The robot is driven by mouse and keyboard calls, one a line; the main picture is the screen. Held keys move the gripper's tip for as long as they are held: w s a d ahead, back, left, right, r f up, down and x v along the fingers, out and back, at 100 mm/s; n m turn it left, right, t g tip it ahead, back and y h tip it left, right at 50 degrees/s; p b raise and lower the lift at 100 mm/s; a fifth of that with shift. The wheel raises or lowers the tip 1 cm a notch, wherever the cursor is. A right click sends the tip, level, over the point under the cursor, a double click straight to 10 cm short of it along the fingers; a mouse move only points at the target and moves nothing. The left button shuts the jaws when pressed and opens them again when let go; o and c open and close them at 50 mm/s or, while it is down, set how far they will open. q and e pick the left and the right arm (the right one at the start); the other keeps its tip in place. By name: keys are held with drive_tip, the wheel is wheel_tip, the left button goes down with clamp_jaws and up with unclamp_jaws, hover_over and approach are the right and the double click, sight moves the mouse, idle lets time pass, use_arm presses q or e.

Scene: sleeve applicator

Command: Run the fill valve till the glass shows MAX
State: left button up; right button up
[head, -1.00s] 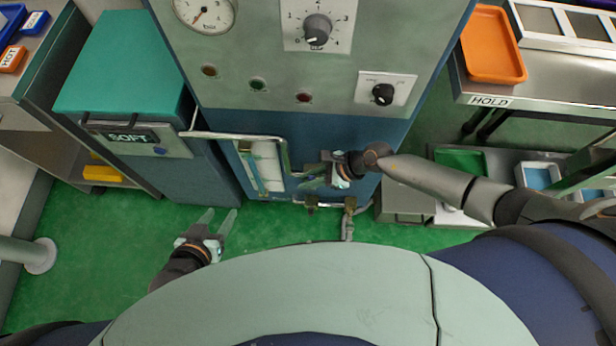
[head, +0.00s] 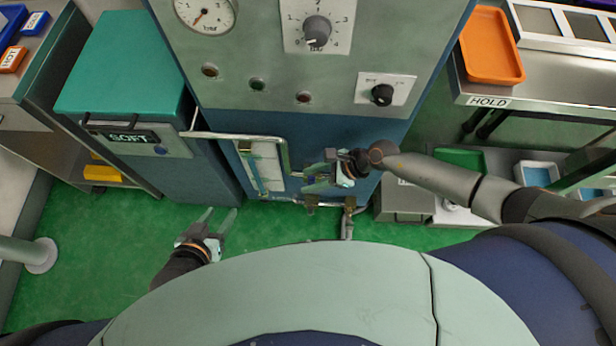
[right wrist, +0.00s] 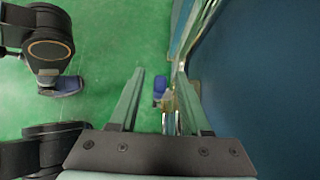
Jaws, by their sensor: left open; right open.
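The sight glass (head: 262,166) is a pale upright panel with a greenish strip, low on the blue front of the machine, behind a bent metal rail. I cannot read its level or a MAX mark. Two small brass valves (head: 311,204) (head: 350,203) sit on the pipe below and to the right of it. My right gripper (head: 308,180) is open and empty, just right of the glass and above the left brass valve. In the right wrist view its fingers (right wrist: 160,90) point toward brass fittings beside the blue wall. My left gripper (head: 219,222) is open and empty over the green floor.
The grey panel above carries a gauge (head: 205,12), a large dial (head: 317,31) and a small black knob (head: 382,95). A teal-lidded SOFT cabinet (head: 125,70) stands left. A HOLD bench with an orange tray (head: 491,46) stands right. The metal rail (head: 235,136) juts out near my right gripper.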

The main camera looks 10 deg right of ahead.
drive_tip(key=p+v, duration=0.2)
drive_tip(key=v, duration=0.9)
drive_tip(key=shift+d, duration=0.1)
